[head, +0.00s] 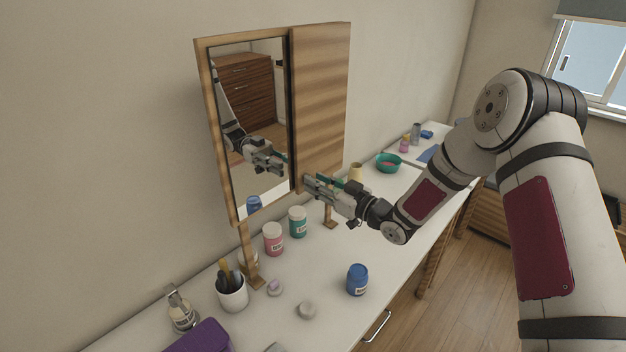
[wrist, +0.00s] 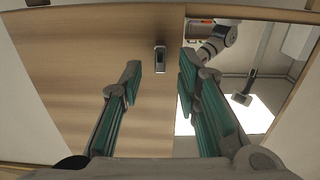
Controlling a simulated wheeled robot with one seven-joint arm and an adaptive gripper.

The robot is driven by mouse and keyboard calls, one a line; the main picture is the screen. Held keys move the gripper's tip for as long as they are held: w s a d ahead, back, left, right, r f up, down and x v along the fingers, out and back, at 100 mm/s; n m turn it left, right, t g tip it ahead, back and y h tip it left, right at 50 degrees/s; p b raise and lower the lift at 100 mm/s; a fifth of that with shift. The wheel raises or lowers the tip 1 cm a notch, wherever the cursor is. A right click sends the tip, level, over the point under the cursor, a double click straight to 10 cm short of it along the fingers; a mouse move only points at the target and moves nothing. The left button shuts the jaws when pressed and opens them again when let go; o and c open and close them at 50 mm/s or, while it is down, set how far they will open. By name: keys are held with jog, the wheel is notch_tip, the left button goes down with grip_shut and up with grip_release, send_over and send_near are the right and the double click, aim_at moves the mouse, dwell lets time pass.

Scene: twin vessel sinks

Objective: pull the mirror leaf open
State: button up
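The wooden panel (wrist: 75,70) fills the left of the wrist view and the mirror (wrist: 265,75) the right. A small dark handle (wrist: 160,58) sits on the wood close to the mirror's edge. My gripper (head: 306,184) is by the panel's lower left corner. In the wrist view my gripper (wrist: 159,78) is open, with the handle beyond and between its teal fingertips. No contact with the handle shows.
Below is a white counter (head: 335,270) with a pink jar (head: 273,240), a teal jar (head: 297,222), a blue jar (head: 357,280) and a brush cup (head: 232,291). A wooden post (head: 248,255) stands under the cabinet. A teal bowl (head: 388,163) is farther back.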

jog(key=shift+x, duration=1.1)
grip_shut()
